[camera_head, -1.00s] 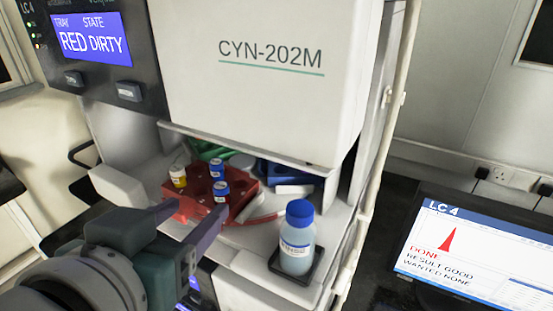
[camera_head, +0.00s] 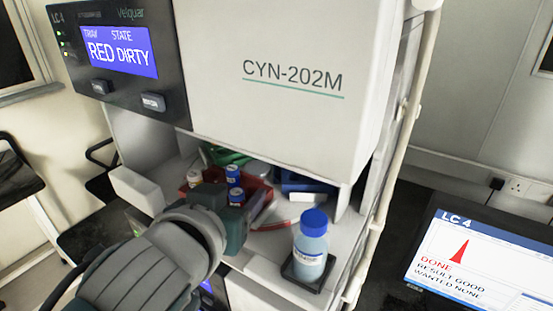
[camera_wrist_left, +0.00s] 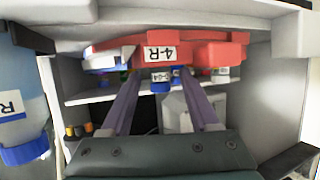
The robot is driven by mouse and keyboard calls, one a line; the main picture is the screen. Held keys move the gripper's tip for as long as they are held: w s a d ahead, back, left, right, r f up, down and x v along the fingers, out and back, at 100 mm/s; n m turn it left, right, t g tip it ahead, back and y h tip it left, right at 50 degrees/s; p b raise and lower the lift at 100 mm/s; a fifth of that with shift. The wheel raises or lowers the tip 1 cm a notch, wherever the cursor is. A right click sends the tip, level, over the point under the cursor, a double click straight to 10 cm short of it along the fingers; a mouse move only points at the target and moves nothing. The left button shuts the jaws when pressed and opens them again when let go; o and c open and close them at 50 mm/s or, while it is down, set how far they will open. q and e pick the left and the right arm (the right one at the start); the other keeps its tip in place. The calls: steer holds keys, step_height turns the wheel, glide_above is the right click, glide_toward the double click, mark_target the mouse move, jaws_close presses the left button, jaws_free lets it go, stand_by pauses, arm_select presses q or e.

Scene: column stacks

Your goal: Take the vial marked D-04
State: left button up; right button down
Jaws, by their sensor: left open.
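In the left wrist view, which looks upside down, a small blue-capped vial (camera_wrist_left: 160,77) has a white label that seems to read D-04. It sits in the red tray (camera_wrist_left: 208,52) marked 4-R. In the head view two blue-capped vials, a front one (camera_head: 236,197) and a rear one (camera_head: 232,174), and a paler vial (camera_head: 194,178) stand in the red tray (camera_head: 262,190); their labels are too small to read there. My left gripper (camera_wrist_left: 160,72) is open, its fingers either side of the D-04 vial, not visibly touching it. In the head view its fingers are hidden behind its body.
A blue-capped bottle (camera_head: 311,246) stands on a black pad right of the tray. The white CYN-202M housing (camera_head: 285,75) overhangs the bay. Green and blue trays (camera_head: 300,181) lie behind. A monitor (camera_head: 485,262) stands at right.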

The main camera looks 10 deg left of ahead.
arm_select(q)
steer(key=shift+c, duration=0.3)
jaws_close()
stand_by(0.3)
